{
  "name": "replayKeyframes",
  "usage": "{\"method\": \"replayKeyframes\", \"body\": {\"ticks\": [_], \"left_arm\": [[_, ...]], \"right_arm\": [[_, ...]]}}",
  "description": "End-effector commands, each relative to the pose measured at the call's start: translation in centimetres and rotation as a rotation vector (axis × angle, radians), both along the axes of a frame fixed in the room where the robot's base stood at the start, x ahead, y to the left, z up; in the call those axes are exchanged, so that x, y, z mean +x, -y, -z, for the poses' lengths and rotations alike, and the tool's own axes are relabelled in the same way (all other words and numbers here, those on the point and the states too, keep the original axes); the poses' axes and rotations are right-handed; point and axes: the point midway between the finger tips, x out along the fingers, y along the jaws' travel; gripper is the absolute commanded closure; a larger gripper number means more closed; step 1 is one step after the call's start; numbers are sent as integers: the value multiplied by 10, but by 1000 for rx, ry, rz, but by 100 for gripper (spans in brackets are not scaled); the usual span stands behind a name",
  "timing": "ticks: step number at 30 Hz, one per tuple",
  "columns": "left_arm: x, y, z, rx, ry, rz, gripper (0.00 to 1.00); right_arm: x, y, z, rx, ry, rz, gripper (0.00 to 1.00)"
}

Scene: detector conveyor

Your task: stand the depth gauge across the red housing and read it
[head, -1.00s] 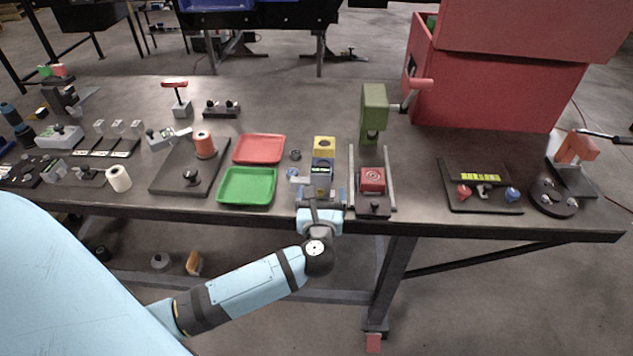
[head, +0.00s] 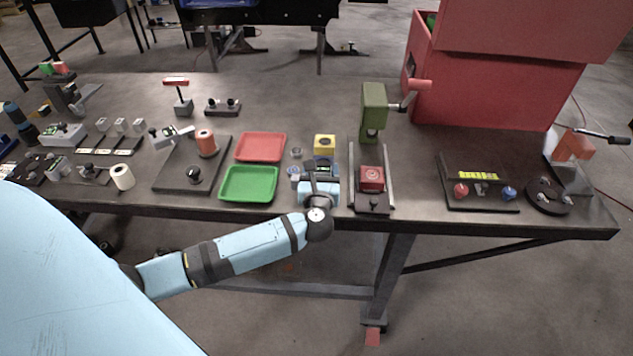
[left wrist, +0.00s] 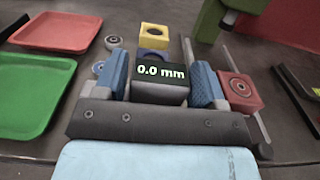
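The depth gauge (left wrist: 160,82) is a dark block whose display reads 0.0 mm in the left wrist view. It stands on the table between the two blue fingers of my left gripper (left wrist: 160,84). The fingers are apart, one on each side, with a narrow gap at the left finger; the right finger is very close to it. In the head view my left gripper (head: 320,182) hides most of the gauge. The red housing (head: 371,178), a block with a round ringed top, sits to the right on a dark fixture; it also shows in the left wrist view (left wrist: 240,91).
A yellow block with a hole (head: 325,144) stands behind the gauge. Red (head: 262,147) and green (head: 250,184) trays lie to the left. A green press (head: 373,112) rises behind the housing, with rails (head: 390,178) beside it. A large red cabinet (head: 500,90) stands back right.

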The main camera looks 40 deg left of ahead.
Motion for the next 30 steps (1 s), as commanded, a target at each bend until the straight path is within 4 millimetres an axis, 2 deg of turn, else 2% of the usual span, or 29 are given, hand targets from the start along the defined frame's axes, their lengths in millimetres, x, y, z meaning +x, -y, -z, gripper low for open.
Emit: {"method": "replayKeyframes", "body": {"ticks": [1, 6, 14, 20, 26, 30], "left_arm": [[0, 0, 0, 0, 0, 0, 47], [0, 0, -1, 0, 2, 0, 86], [0, 0, -2, 0, 2, 0, 87], [0, 0, -17, -2, 4, 0, 87], [0, 1, -62, -6, 8, 1, 87], [0, 1, -106, -5, 10, 1, 87]], "right_arm": [[0, 0, 0, 0, 1, 0, 57], [0, 1, -1, 0, 1, 1, 57], [0, 1, -1, -1, 1, 0, 57], [0, 1, 0, -1, 0, 0, 57], [0, 1, 3, -2, -3, 0, 57], [-1, 1, 4, -2, -4, -1, 57]]}}
